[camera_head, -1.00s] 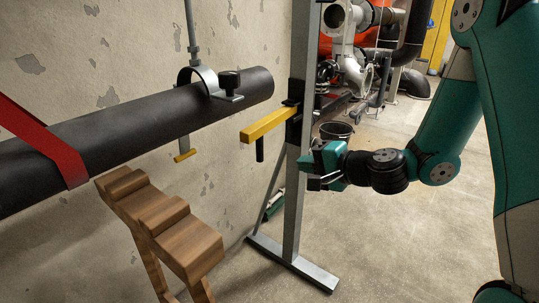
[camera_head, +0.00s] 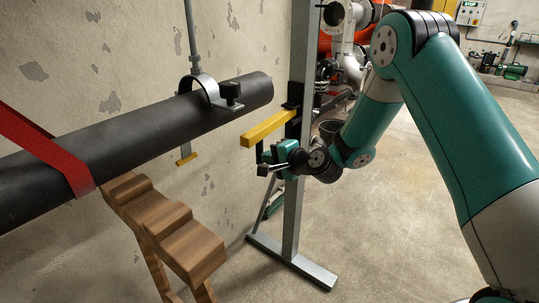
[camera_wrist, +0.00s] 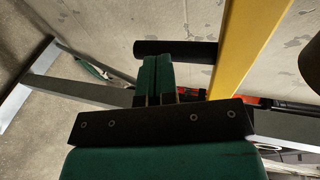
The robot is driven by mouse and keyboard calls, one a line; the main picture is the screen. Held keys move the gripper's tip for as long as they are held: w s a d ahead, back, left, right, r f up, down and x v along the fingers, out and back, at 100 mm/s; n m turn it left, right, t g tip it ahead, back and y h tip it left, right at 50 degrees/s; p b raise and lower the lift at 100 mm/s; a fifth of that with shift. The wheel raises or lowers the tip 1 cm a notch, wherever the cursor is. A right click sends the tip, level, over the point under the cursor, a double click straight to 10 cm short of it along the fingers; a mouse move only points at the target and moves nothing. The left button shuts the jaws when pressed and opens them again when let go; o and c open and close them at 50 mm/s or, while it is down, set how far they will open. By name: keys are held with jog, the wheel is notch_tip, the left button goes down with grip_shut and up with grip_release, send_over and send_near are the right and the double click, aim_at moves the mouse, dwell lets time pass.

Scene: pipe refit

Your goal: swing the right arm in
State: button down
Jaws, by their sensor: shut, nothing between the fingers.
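The right arm is a yellow bar (camera_head: 269,127) on the grey upright stand (camera_head: 294,170), sticking out toward the pipe's end. A black handle hangs under it; in the head view my gripper covers most of it. The handle (camera_wrist: 175,51) and the yellow bar (camera_wrist: 245,50) show large in the wrist view. My gripper (camera_head: 266,163) is just below the bar, beside the handle. In the wrist view its fingers (camera_wrist: 156,77) are together, their tips at the handle. I cannot tell whether they touch it.
A black pipe (camera_head: 130,136) runs along the wall, held by a hanger clamp (camera_head: 229,92) and a red strap (camera_head: 45,150). A wooden trestle (camera_head: 165,225) stands below it. The floor at right is free.

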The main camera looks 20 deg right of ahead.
dwell(0.3)
jog(key=shift+w+a+p, duration=0.6)
jog(key=shift+w+a, duration=0.1)
jog(key=shift+a, duration=0.1)
